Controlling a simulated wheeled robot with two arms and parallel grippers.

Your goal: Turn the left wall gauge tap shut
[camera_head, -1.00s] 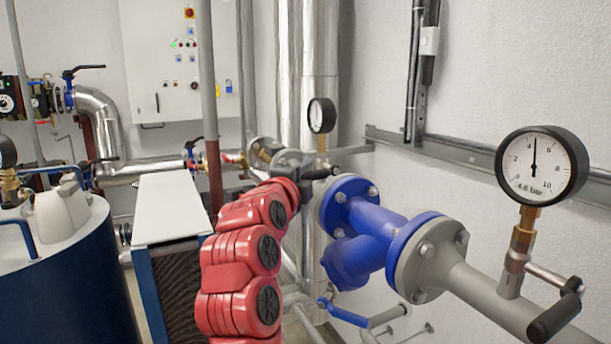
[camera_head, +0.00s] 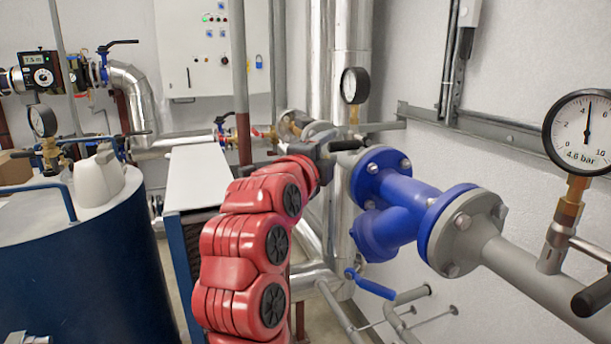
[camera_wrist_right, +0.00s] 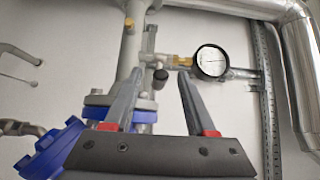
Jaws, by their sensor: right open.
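The left wall gauge (camera_head: 354,86) is a small round white dial with a black rim, on a grey pipe behind the blue valve in the head view. It also shows in the right wrist view (camera_wrist_right: 211,61), right of the fingers. Its tap handle (camera_wrist_right: 161,78) has a black grip and shows between my right fingers. My right gripper (camera_wrist_right: 164,70) is open, with one finger on each side of the grip; contact cannot be told. In the head view my red right arm reaches up to this gripper (camera_head: 326,152), which partly hides the tap. My left gripper is out of view.
A blue flanged valve (camera_head: 398,208) stands close right of my right arm. A larger gauge reading 4.6 bar (camera_head: 583,130) is at the right. A white-topped unit (camera_head: 196,180) and a dark blue tank (camera_head: 75,265) stand left. A metal rail (camera_head: 500,132) runs along the wall.

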